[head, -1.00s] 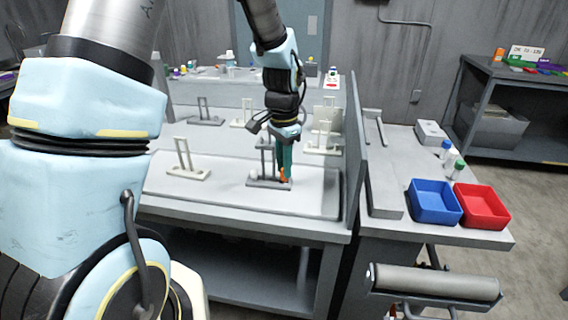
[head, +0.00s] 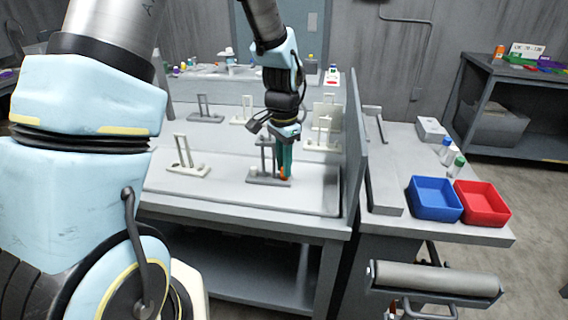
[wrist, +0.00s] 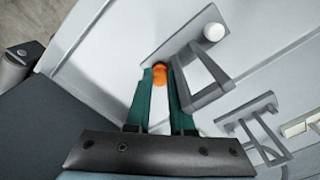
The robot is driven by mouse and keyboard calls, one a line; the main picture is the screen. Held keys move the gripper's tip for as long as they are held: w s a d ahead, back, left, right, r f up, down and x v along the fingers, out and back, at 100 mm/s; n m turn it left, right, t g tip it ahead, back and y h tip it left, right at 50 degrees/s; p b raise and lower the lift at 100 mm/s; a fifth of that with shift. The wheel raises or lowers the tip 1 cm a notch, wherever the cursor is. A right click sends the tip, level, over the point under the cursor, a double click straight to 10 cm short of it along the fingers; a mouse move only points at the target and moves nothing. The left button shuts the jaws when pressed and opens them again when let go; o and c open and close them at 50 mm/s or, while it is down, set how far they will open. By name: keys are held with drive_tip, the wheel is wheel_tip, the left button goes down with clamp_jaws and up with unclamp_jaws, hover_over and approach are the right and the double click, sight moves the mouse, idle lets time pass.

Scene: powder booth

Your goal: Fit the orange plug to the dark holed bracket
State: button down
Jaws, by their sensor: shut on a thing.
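The dark grey bracket (head: 256,180) stands on the pale booth bench, with an upright frame on its flat base. In the wrist view the bracket (wrist: 184,44) carries a white round peg or plug (wrist: 213,31) at its far end. My gripper (head: 285,176) has green fingers pointing down at the bracket's right end. In the wrist view my gripper (wrist: 161,70) is shut on the orange plug (wrist: 160,77), which sits at the bracket's near end.
Several paler brackets, one at the left (head: 187,168), stand on the bench. A grey upright panel (head: 352,150) closes its right side. Beyond are a blue bin (head: 435,214), a red bin (head: 482,217) and small bottles. The bench front is clear.

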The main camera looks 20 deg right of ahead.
drive_tip(key=c, duration=0.7)
unclamp_jaws()
wheel_tip(320, 180, up, 11)
drive_tip(key=b, duration=0.2)
